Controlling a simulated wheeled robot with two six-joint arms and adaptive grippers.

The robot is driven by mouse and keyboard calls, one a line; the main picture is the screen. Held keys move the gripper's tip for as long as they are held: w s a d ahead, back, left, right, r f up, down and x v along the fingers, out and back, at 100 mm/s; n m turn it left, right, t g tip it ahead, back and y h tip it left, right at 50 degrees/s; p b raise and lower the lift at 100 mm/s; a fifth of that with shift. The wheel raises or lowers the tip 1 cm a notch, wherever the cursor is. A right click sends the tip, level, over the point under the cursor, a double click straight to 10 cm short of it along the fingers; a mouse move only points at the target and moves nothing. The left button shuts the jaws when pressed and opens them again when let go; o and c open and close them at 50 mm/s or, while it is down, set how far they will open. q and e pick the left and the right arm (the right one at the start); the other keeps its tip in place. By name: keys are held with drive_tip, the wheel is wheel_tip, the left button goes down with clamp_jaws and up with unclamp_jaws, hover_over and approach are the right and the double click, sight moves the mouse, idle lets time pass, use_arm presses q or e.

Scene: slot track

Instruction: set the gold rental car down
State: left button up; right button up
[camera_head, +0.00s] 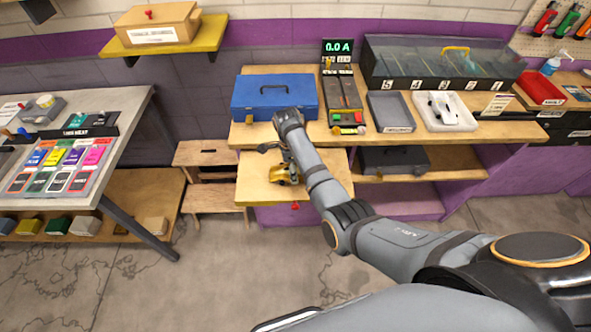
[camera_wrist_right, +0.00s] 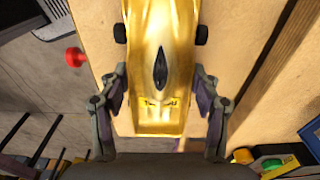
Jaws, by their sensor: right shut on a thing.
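The gold rental car (camera_head: 282,176) is at the pull-out wooden shelf (camera_head: 256,195) below the workbench. Whether it rests on the shelf or hangs just above it, I cannot tell. My right gripper (camera_head: 288,168) reaches down to it, and the arm hides part of the car. In the right wrist view the gold car (camera_wrist_right: 163,35) lies lengthwise between the fingers of my right gripper (camera_wrist_right: 160,104), which are shut on its sides near its lower end. Its black canopy and two black wheels show. My left gripper is not in view.
A blue case (camera_head: 275,93), a tester with a green display (camera_head: 338,47) and grey and white trays stand on the bench (camera_head: 480,129) above. A red knob (camera_head: 295,205) is at the shelf's front edge. Bare shelf shows around the car.

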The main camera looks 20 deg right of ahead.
drive_tip(key=shift+w+a+f, duration=0.1)
drive_tip(key=shift+a+f, duration=0.1)
drive_tip(key=shift+a, duration=0.05)
drive_tip(key=o, duration=1.1)
drive_tip(key=shift+c, duration=0.2)
drive_tip(key=shift+o, duration=1.4)
drive_tip(key=shift+w+d+f, duration=0.1)
drive_tip(key=shift+d, duration=0.05)
drive_tip(key=shift+o, duration=0.3)
drive_tip(key=shift+d, duration=0.15)
drive_tip(key=shift+r, duration=0.3)
drive_tip(key=r, duration=0.3)
drive_tip(key=r+b, duration=0.1)
drive_tip(key=r, duration=0.2)
drive_tip(key=a+r+b, duration=0.1)
drive_tip(key=r, duration=0.1)
drive_tip(key=shift+r, duration=0.4)
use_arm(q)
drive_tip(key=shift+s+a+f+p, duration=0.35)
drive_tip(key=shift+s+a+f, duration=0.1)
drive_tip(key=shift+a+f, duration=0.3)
use_arm(e)
wheel_tip(320, 180, up, 3)
drive_tip(key=shift+r, duration=0.1)
